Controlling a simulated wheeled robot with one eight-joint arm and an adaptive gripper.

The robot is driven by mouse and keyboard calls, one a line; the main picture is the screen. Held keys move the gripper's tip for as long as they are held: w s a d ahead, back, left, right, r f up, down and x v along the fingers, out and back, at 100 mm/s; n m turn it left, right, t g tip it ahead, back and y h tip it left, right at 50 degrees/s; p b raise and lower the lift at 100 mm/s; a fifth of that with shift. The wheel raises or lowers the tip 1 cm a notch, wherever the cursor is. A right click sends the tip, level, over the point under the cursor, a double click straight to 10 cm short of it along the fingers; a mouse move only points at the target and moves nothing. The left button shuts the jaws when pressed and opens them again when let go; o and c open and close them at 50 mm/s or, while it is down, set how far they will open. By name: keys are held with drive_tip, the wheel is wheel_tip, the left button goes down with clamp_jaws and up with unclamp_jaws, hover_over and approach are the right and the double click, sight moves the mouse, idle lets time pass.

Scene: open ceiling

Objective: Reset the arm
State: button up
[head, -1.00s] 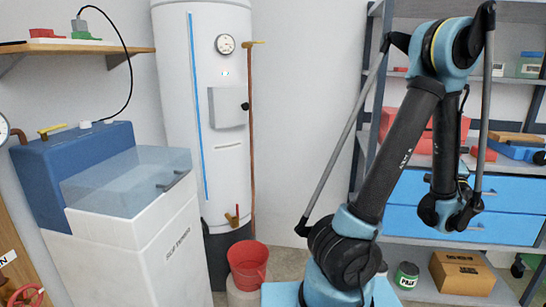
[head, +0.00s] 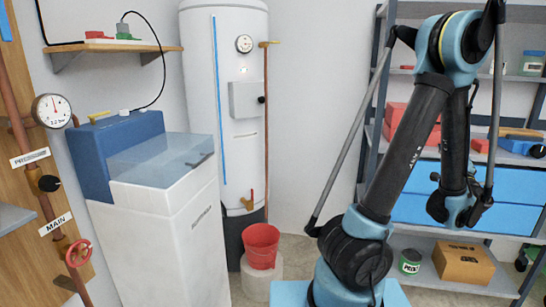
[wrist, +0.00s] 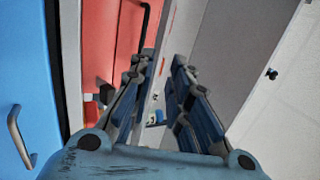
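My arm stands at the right of the head view. It rises to a high elbow and its forearm hangs down to the wrist end, where the gripper fingers cannot be made out. In the wrist view my gripper (wrist: 164,68) has its two dark, blue-padded fingers apart. The gap between them is empty, with wall and red showing through. The gripper touches nothing that I can see.
A metal shelf (head: 455,240) with blue drawers (head: 510,212), red cases and a cardboard box (head: 463,263) stands behind the arm. A white tank (head: 235,110), red bucket (head: 262,245), blue-topped white cabinet (head: 170,235) and pressure gauge (head: 53,111) are to the left.

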drive_tip(key=w+a+f+n+g+y, duration=0.1)
drive_tip(key=w+a+n+g+y, duration=0.25)
drive_tip(key=a, duration=0.65)
drive_tip(key=w+a+f+n+g+y, duration=0.1)
drive_tip(key=w+a+n+y, duration=0.2)
drive_tip(key=w+a+y, duration=0.5)
drive_tip(key=s+a+f+n+g+h, duration=0.1)
drive_tip(key=s+a+f+n+g, duration=0.15)
drive_tip(key=a, duration=0.65)
drive_tip(key=s+a+f+n+g, duration=0.2)
drive_tip(key=a+f+g, duration=0.15)
drive_tip(key=a, duration=0.45)
drive_tip(key=s+a+f+n+g+h, duration=0.1)
drive_tip(key=s+a+f+n+g, duration=0.4)
drive_tip(key=s+a, duration=0.6)
drive_tip(key=s+d+f+n+g+h, duration=0.1)
drive_tip(key=s+f+n+g+h, duration=0.1)
drive_tip(key=s, duration=0.4)
drive_tip(key=s+d+f+n+g+h, duration=0.1)
drive_tip(key=s+f+g+h, duration=0.1)
drive_tip(key=s, duration=0.5)
wheel_tip(320, 180, down, 2)
drive_tip(key=shift+s+d+n+h, duration=0.15)
drive_tip(key=shift+s+n+h, duration=0.2)
drive_tip(key=shift+h, duration=0.4)
drive_tip(key=shift+g, duration=0.25)
